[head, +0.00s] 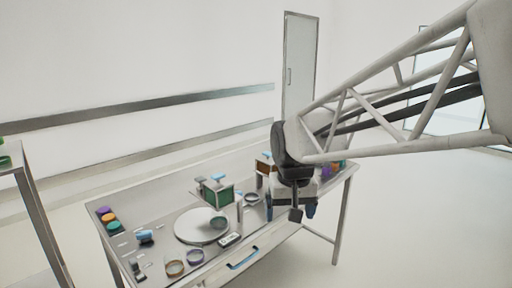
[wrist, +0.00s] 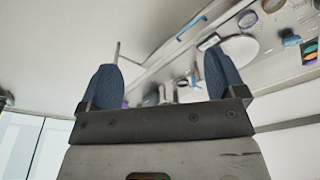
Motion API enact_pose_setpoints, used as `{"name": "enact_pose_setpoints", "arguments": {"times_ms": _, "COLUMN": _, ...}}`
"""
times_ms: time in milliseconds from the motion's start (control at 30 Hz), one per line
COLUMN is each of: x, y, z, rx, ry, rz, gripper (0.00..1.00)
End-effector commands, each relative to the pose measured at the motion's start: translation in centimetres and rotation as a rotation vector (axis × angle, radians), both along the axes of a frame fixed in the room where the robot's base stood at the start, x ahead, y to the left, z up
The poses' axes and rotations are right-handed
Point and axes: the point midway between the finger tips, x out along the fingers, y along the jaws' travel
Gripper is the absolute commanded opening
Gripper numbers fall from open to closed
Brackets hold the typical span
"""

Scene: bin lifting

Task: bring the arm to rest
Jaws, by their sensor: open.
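My gripper (head: 290,212) hangs from my arm over the right part of the metal table (head: 170,263) in the head view. In the wrist view, its two blue fingers (wrist: 163,85) are spread wide apart with nothing between them. The fingertips appear apart from the table and its objects. My arm reaches in from the upper right and hides part of the table's right end.
A round white plate (head: 190,228), a green bin (head: 217,193), a brown bin (head: 264,164) and several rings (head: 175,268) are on the table. Coloured discs (head: 107,218) lie at its left end. A drawer with a blue handle (head: 243,258) is at the front. Floor at right is clear.

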Motion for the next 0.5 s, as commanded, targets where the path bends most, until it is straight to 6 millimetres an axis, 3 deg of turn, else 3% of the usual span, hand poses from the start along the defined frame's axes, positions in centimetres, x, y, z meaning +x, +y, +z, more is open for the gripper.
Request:
{"name": "enact_pose_setpoints", "arguments": {"times_ms": 200, "x": -5.3, "y": -3.7, "z": -0.3, "rx": -0.001, "ry": -0.020, "rz": -0.033, "gripper": 0.89}}
{"name": "enact_pose_setpoints", "arguments": {"times_ms": 500, "x": -12.4, "y": -7.6, "z": -1.8, "rx": -0.006, "ry": -0.046, "rz": -0.076, "gripper": 0.89}}
